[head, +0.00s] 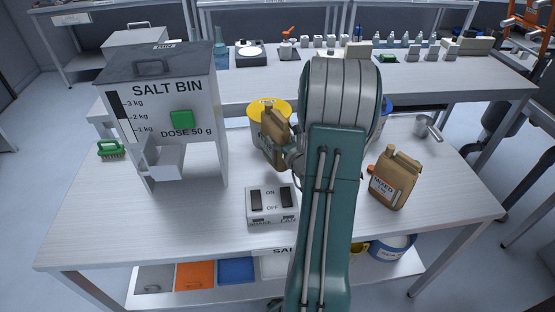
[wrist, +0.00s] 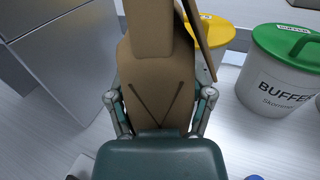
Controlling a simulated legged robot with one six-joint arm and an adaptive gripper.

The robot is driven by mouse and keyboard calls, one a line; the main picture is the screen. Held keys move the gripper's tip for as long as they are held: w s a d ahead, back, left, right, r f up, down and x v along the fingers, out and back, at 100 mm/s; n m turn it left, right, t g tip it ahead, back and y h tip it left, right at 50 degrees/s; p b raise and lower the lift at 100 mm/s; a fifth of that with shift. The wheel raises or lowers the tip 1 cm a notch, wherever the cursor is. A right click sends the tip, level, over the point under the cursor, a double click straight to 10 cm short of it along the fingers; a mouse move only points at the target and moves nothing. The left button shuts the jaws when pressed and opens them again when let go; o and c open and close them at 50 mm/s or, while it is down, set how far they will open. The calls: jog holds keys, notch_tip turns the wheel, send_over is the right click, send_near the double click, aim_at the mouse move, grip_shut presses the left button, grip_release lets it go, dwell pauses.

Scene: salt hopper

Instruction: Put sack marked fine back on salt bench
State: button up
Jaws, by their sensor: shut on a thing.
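A brown sack (head: 275,127) is in my gripper (head: 291,158), in front of a yellow-lidded tub. In the wrist view the sack (wrist: 157,80) stands between the two fingers of my gripper (wrist: 160,105), which press on its sides. No label on it is readable in either view. A second brown sack (head: 393,180), marked "MIXED", stands upright at the right of the bench (head: 130,215). My arm hides the middle of the bench and most of the gripper in the head view.
The salt bin (head: 165,100) stands at the left, with a green brush (head: 111,150) beside it. A switch box (head: 271,205) is near the front. The yellow-lidded tub (head: 270,104) and a green-lidded BUFFER tub (wrist: 280,85) stand close by. A metal scoop (head: 427,127) lies at the right.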

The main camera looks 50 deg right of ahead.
notch_tip(320, 180, down, 2)
jog(key=shift+a+f, duration=0.1)
jog(key=shift+a, duration=0.05)
notch_tip(320, 180, down, 4)
jog(key=shift+f, duration=0.1)
jog(key=o, duration=1.3)
